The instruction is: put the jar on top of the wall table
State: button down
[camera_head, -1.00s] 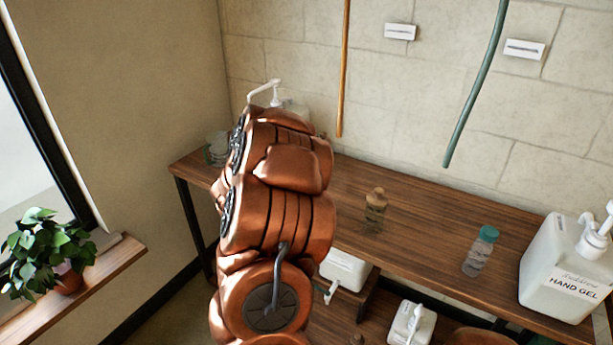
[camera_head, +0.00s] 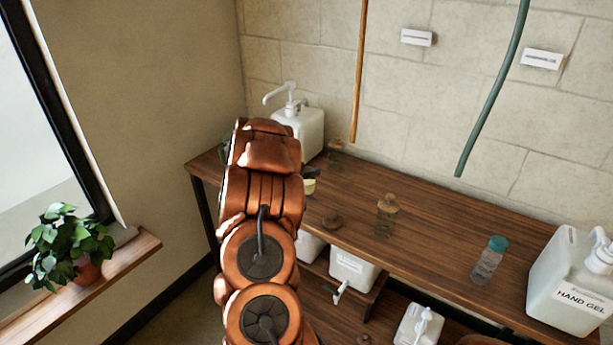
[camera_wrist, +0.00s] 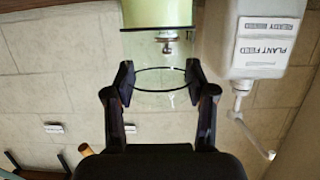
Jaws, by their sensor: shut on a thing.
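In the wrist view, my gripper (camera_wrist: 160,92) is shut on a clear glass jar (camera_wrist: 155,62) with a dark round rim, a green lower part and a small metal tap. The view is upside down, so the green part points down. In the head view my arm hides the gripper and most of the jar; a pale green bit (camera_head: 310,186) shows beside the arm, over the table area. The wall table (camera_head: 440,240) is a long brown wooden table along the stone wall. I cannot tell whether the jar touches it.
A white pump bottle (camera_head: 302,128) stands at the table's left back; corked glass jars (camera_head: 386,217) (camera_head: 335,158), a teal-capped bottle (camera_head: 489,260) and a hand gel bottle (camera_head: 568,280) stand farther right. White containers (camera_head: 352,270) sit below. A potted plant (camera_head: 72,245) stands left. Hoses hang above.

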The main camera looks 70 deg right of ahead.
jog(key=shift+w+d, duration=0.2)
jog(key=shift+d, duration=0.05)
jog(key=shift+f+p, duration=0.55)
jog(key=shift+f, duration=1.15)
jog(key=shift+f, duration=0.1)
jog(key=shift+c, duration=1.9)
grip_release()
jog(key=shift+f, duration=0.1)
jog(key=b+v, duration=0.2)
jog(key=v, duration=1)
